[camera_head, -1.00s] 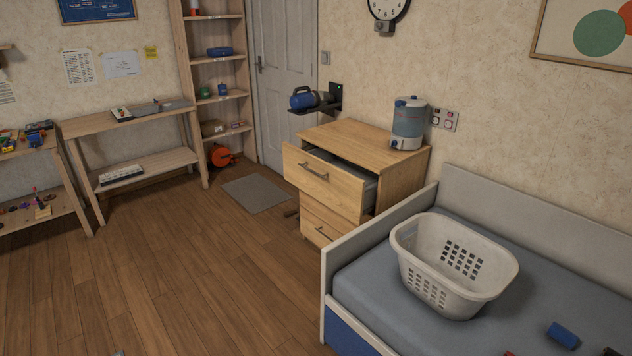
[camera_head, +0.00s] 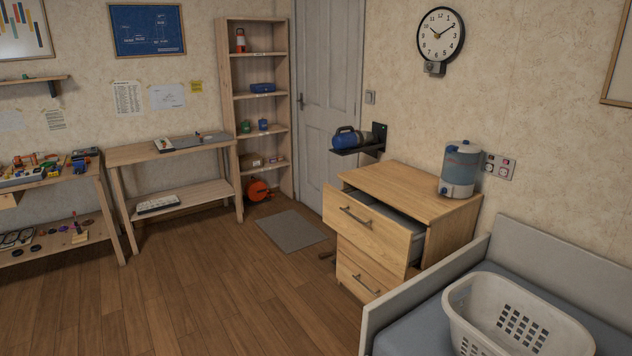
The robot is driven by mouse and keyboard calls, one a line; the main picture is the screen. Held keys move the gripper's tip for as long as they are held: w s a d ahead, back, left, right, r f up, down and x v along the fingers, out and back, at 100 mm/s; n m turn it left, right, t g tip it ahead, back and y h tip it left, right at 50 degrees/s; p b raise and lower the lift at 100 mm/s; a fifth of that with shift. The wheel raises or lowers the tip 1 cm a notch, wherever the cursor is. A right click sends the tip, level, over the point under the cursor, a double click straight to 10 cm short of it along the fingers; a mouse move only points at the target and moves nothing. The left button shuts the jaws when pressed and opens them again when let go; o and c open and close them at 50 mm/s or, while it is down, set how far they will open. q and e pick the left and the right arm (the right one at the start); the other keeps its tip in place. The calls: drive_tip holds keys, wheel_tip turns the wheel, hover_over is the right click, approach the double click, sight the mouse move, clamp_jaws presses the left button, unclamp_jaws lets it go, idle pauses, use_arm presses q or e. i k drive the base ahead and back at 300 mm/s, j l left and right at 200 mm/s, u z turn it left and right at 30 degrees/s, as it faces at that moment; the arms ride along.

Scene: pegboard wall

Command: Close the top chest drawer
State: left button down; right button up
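The wooden chest (camera_head: 449,231) stands against the right wall, next to the end of the bed. Its top drawer (camera_head: 371,231) is pulled well out, with a grey inside showing behind the front panel. The drawer has a dark bar handle (camera_head: 355,217) across its front. The lower drawer (camera_head: 362,270) sits further back and looks shut. Neither of my grippers is in view.
A water dispenser (camera_head: 460,169) stands on the chest top. The bed (camera_head: 405,330) with a white laundry basket (camera_head: 513,318) is at the lower right. A grey mat (camera_head: 290,230) lies left of the chest.

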sight(395, 239)
drive_tip(key=i+j+u, duration=0.4)
drive_tip(key=i, duration=0.55)
drive_tip(key=i+l+u, duration=0.1)
drive_tip(key=i+u, duration=0.25)
drive_tip(key=i, duration=0.55)
